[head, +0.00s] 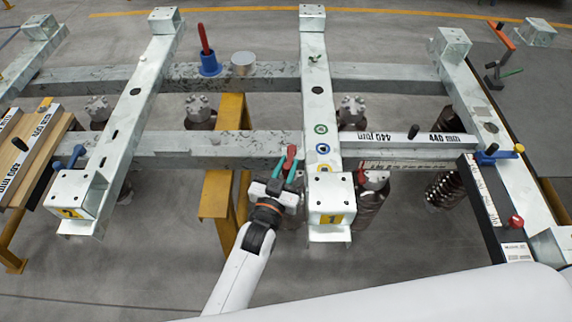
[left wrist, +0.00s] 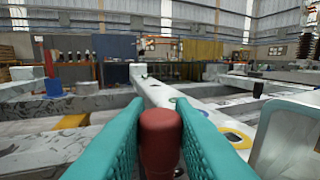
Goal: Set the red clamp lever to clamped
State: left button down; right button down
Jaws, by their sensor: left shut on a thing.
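The red clamp lever (head: 291,153) stands at the front edge of the long galvanized beam, just left of the middle cross beam. My left gripper (head: 286,169) reaches up to it from below, its teal fingers on either side of it. In the left wrist view the rounded red end of the lever (left wrist: 160,138) sits between the two teal fingers (left wrist: 160,125), which are shut on it. The lever's base is hidden. My right gripper is not in view.
The middle cross beam (head: 315,95) with its end block stands close to the right of the gripper. A yellow post (head: 218,190) is close on the left. A red handle in a blue base (head: 208,62) and a grey cylinder (head: 243,62) stand on the far beam.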

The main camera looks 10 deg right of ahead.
pick_arm(q)
jog(key=shift+s+d+r, duration=0.1)
jog(key=shift+d, duration=0.15)
jog(key=c, duration=1.3)
grip_release()
jog(key=shift+s+a, duration=0.2)
jog(key=shift+a, duration=0.05)
jog(key=v, duration=1.1)
jog(key=shift+s, duration=0.2)
